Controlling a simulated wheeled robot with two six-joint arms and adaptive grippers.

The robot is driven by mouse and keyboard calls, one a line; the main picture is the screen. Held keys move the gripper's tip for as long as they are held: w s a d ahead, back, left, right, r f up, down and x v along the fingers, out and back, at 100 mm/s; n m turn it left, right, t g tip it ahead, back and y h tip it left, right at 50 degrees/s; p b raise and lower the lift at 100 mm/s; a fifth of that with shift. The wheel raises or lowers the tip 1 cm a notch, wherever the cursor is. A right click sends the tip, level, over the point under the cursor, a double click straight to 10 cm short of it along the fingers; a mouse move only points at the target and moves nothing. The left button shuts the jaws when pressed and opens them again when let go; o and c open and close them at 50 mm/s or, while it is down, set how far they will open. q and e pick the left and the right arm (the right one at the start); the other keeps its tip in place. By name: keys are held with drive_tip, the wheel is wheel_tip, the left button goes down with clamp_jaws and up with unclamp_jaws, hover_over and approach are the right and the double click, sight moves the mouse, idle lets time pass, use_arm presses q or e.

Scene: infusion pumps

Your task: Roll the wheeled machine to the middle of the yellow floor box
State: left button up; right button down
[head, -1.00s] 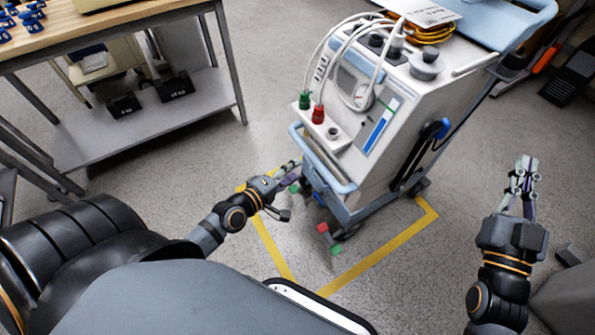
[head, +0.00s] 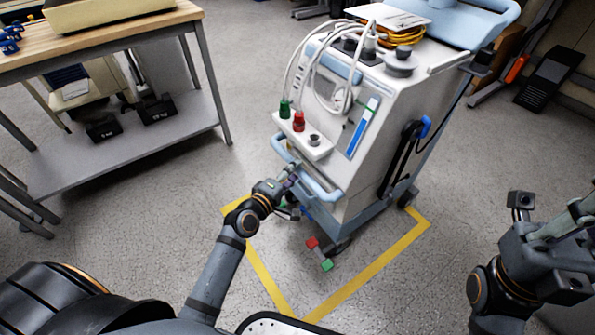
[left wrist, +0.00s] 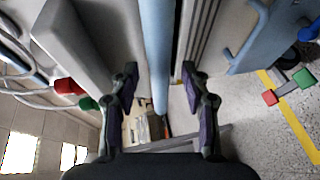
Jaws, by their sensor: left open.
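The wheeled machine (head: 365,150) is a tall white cabinet with a light blue front handle bar (head: 320,187). It stands upright over the back part of the yellow floor box (head: 372,270); its base hides the box's far side. Red and green tabs (head: 319,254) show at its near wheel. My left gripper (head: 292,178) is at the handle's left part. In the left wrist view the blue bar (left wrist: 158,60) runs between the open fingers (left wrist: 160,95), with gaps on both sides. My right gripper (head: 582,208) is at the right edge, apart from the machine; its fingertips are unclear.
A wood-topped bench (head: 110,40) with a grey lower shelf (head: 120,155) stands at the left. A black pedal (head: 548,78) is on the floor at back right. The floor inside the box's near corner is clear.

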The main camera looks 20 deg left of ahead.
use_arm(q)
drive_tip(key=shift+b+x, duration=0.3)
drive_tip(key=shift+x, duration=1.25)
clamp_jaws()
